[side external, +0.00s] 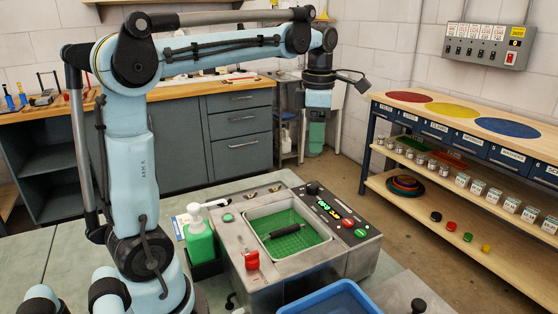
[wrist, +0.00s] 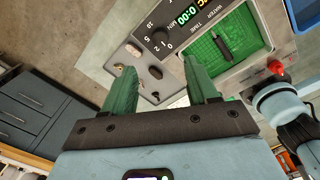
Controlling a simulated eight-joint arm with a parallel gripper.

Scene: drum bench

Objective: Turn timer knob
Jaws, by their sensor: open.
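The timer knob (wrist: 160,37) is a round black dial with numbers around it, on the dark control panel of the metal bath unit. A black knob also shows at the panel's far end in the side external view (side external: 313,188). A green display reading 0:00 (wrist: 188,16) sits beside the dial in the wrist view. My gripper (wrist: 161,78) is open and empty, its two green fingers apart, pointing toward the panel. In the side external view my gripper (side external: 318,98) hangs well above and behind the unit, touching nothing.
The basin (side external: 329,236) holds a black-handled item over green mesh. A red-handled fitting (side external: 252,260) is on the unit's front. A green pump bottle (side external: 200,240) stands left, a blue tray (side external: 335,298) in front. Air above the unit is clear.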

